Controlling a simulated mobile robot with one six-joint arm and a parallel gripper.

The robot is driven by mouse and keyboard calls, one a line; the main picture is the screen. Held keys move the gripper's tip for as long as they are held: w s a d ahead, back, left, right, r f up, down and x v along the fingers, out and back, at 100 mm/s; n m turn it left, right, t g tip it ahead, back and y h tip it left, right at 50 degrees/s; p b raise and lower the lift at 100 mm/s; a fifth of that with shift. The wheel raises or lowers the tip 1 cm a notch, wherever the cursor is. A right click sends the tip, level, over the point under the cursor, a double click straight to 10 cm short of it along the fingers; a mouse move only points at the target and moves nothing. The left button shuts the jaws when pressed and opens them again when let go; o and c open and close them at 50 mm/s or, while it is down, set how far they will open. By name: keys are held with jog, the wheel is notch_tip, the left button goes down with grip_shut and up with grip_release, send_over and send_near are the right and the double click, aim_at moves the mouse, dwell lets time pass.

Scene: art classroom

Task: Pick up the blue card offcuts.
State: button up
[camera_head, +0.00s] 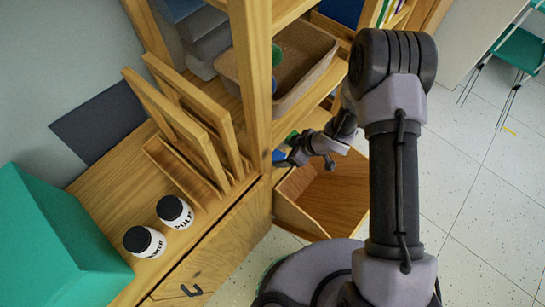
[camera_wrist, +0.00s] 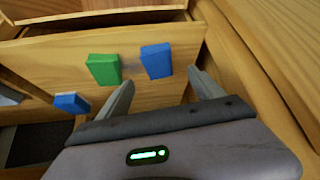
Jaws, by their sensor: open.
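A blue piece (camera_wrist: 157,61) shows against pale wood in the wrist view, just beyond and between my fingertips. A second, smaller blue piece (camera_wrist: 71,103) is lower left, outside my left finger. I cannot tell which is the blue card offcuts. My gripper (camera_wrist: 165,88) is open, with its fingers apart and nothing seen between them. In the head view my gripper (camera_head: 308,156) is beside the shelf unit, above an open wooden box or drawer. A bit of blue (camera_head: 279,155) shows by the shelf edge next to it.
A green piece (camera_wrist: 104,69) is left of the larger blue one. The open wooden box or drawer (camera_head: 335,195) is below my gripper. A wooden post (camera_head: 252,80) and a tray (camera_head: 310,70) on the shelf are close by.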

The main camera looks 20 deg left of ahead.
aim_at(274, 156)
jog(key=x, duration=0.2)
jog(key=shift+a+f+b, duration=0.15)
jog(key=shift+f+b, duration=0.15)
jog(key=b+x, duration=0.3)
jog(key=x, duration=0.2)
jog(key=shift+w+f, duration=0.1)
jog(key=shift+f, duration=0.15)
jog(key=shift+r, duration=0.15)
jog(key=c, duration=1.5)
jog(key=shift+o, duration=0.2)
